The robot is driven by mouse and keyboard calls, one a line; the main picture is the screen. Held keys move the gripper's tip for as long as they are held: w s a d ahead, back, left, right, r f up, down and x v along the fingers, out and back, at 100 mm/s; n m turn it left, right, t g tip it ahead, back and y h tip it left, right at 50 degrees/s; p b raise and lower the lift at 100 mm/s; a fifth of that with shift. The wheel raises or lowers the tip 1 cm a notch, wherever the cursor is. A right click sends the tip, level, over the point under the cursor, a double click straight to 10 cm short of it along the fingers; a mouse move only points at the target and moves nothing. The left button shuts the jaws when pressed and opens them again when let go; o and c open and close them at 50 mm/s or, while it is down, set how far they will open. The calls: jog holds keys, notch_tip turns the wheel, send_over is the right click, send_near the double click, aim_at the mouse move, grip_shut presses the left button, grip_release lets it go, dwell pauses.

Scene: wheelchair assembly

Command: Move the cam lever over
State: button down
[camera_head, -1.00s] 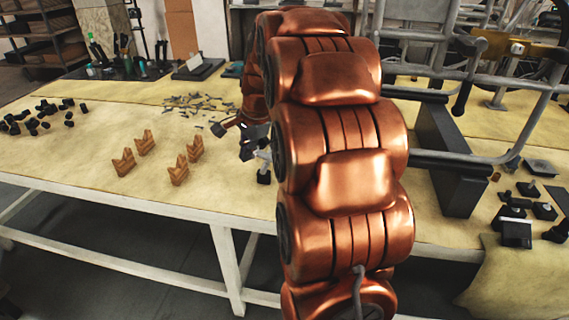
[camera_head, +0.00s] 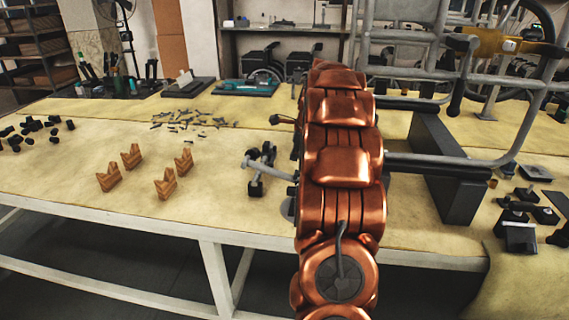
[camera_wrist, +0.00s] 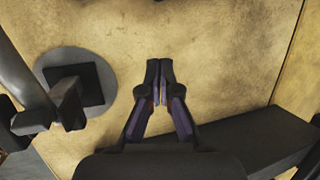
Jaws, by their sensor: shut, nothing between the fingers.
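A small fixture with a grey rod (camera_head: 268,171) and black clamp parts (camera_head: 256,187) stands on the table just left of my arm in the head view. Its round grey base (camera_head: 287,209) is partly covered by my arm. In the wrist view the grey base (camera_wrist: 45,75) and black clamp parts (camera_wrist: 68,104) are at the left. I cannot tell for sure which part is the cam lever. My gripper (camera_wrist: 159,66) is shut and empty over bare table, to the right of the fixture and apart from it. In the head view my arm hides the gripper.
A grey tubular wheelchair frame (camera_head: 440,160) and a long black block (camera_head: 447,165) stand right of my arm. Several wooden V-blocks (camera_head: 166,184) stand on the left. Small metal parts (camera_head: 185,120) lie behind them. The table between the V-blocks and the fixture is clear.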

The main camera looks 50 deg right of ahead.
aim_at(272, 161)
jog(key=x, duration=0.9)
jog(key=shift+f, duration=0.25)
jog(key=shift+w+a+r, duration=0.65)
jog(key=shift+w, duration=0.05)
jog(key=shift+w+a+r, duration=0.45)
jog(key=shift+w+a, duration=0.05)
jog(key=shift+a, duration=0.05)
jog(key=shift+r+p, duration=0.1)
jog(key=shift+p, duration=0.25)
